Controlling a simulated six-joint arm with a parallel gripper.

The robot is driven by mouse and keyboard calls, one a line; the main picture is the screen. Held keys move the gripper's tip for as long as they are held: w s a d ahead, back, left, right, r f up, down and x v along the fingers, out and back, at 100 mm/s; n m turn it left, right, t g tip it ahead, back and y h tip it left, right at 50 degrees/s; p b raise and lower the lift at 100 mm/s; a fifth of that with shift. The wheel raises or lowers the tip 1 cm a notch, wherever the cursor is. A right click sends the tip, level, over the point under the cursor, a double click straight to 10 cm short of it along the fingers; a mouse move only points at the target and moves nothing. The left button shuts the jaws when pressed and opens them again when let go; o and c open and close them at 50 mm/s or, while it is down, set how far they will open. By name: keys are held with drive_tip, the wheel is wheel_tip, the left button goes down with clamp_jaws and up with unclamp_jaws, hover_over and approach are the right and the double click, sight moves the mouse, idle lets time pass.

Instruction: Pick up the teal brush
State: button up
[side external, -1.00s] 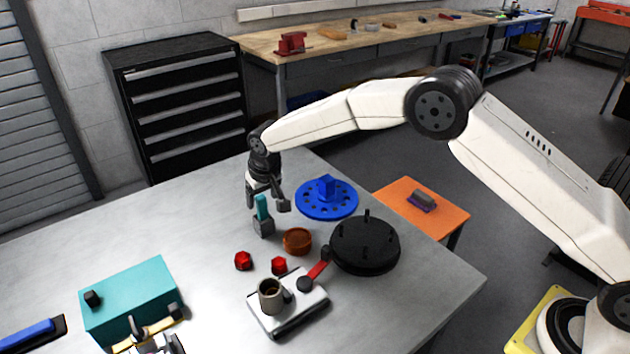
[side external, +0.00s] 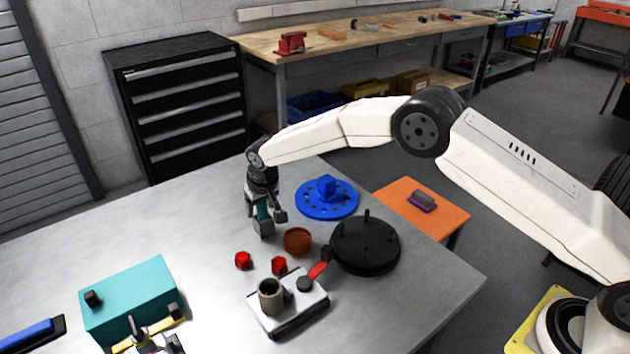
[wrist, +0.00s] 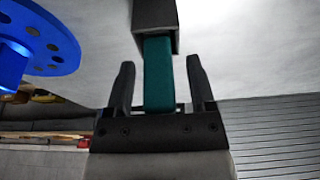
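The teal brush (side external: 263,212) stands upright on the metal table, with its teal handle up and a dark grey head (side external: 264,229) at the bottom. My gripper (side external: 265,213) is over it, pointing down, with its fingers on either side of the handle. In the wrist view the teal handle (wrist: 158,75) lies between the two dark fingers of my gripper (wrist: 158,80). A gap shows on each side of the handle, so the gripper is open and not touching it with the fingertips.
A brown bowl (side external: 297,241) is close to the brush's right. A blue perforated disc (side external: 327,199) lies behind it, and a black round plate (side external: 365,246) further right. Two red pieces (side external: 243,260) and a scale with a mug (side external: 271,296) are in front.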

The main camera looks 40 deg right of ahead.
clamp_jaws()
drive_tip(key=shift+r, duration=0.15)
drive_tip(key=shift+r, duration=4.9)
